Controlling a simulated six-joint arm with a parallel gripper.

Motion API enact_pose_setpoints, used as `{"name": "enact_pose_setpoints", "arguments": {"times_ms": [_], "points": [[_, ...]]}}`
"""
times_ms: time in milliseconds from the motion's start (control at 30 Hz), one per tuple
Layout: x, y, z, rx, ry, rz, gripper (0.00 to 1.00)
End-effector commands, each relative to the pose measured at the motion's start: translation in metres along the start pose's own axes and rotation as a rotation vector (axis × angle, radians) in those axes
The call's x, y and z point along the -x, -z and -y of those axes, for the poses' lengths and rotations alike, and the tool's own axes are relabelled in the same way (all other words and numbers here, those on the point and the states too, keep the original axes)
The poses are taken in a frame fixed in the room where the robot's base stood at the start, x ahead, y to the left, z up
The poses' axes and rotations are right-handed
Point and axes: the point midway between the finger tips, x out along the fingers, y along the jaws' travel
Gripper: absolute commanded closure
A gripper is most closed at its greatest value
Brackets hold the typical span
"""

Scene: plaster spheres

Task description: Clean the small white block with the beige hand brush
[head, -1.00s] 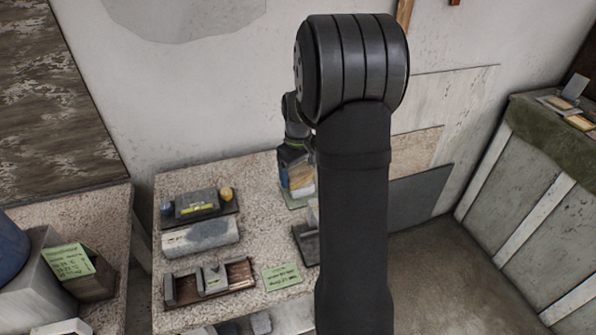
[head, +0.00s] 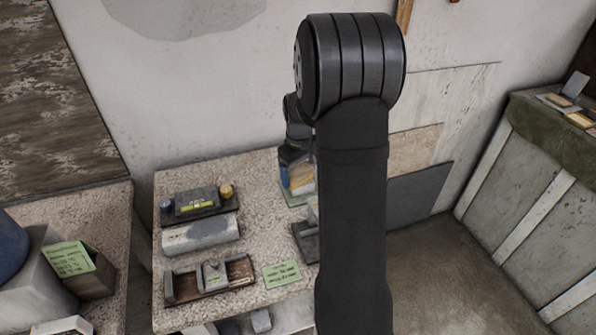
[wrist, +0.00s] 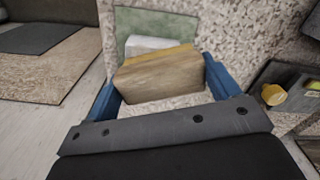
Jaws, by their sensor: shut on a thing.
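My gripper (wrist: 162,84) has blue fingers and is shut on the beige hand brush (wrist: 158,74), a tan block with a yellowish upper edge. The small white block (wrist: 148,43) shows just past the brush in the wrist view, on a green sheet (wrist: 135,22). The brush covers part of the block, and I cannot tell whether they touch. In the head view my gripper (head: 298,178) is at the table's right back, with the brush partly visible. The green sheet (head: 290,200) shows below it. My arm hides much there.
A grey panel (head: 420,195) leans on the wall at right.

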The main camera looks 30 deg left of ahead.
Motion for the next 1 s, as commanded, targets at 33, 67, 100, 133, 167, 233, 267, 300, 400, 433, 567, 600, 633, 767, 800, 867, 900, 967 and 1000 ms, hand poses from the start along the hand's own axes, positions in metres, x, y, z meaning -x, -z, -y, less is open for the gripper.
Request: {"name": "enact_pose_setpoints", "arguments": {"times_ms": [33,67,100,133,167,233,267,300,400,433,567,600,633,767,800,867,900,967,1000], "points": [[0.0,0.0,-0.003,-0.002,0.0,0.0,0.37],[0.001,0.0,-0.005,-0.002,0.0,0.0,0.37],[0.001,0.0,-0.007,-0.002,0.0,0.0,0.37],[0.001,0.0,-0.008,-0.002,0.0,0.0,0.37],[0.001,0.0,-0.008,-0.002,0.0,0.0,0.37],[0.001,0.0,-0.01,-0.002,0.0,0.0,0.37],[0.001,0.0,-0.012,-0.002,0.0,0.0,0.37],[0.001,0.0,-0.014,-0.002,0.0,0.0,0.37],[0.0,0.0,-0.018,-0.001,0.0,0.0,0.37],[0.0,0.0,-0.018,0.0,0.0,0.0,0.37],[-0.001,0.0,-0.018,0.0,0.0,0.0,0.37],[-0.001,0.0,-0.018,0.0,0.0,0.0,0.37],[-0.001,0.0,-0.018,0.0,0.0,0.0,0.37],[0.0,0.0,-0.015,0.0,0.0,0.0,0.37],[0.0,0.0,-0.012,0.0,0.0,0.0,0.37],[0.001,0.0,-0.008,0.0,0.0,-0.001,0.37],[0.001,0.0,-0.005,0.0,0.0,0.0,0.37],[0.001,0.0,-0.001,0.001,0.0,0.0,0.37],[0.001,0.0,0.001,0.001,0.0,0.0,0.37]]}}
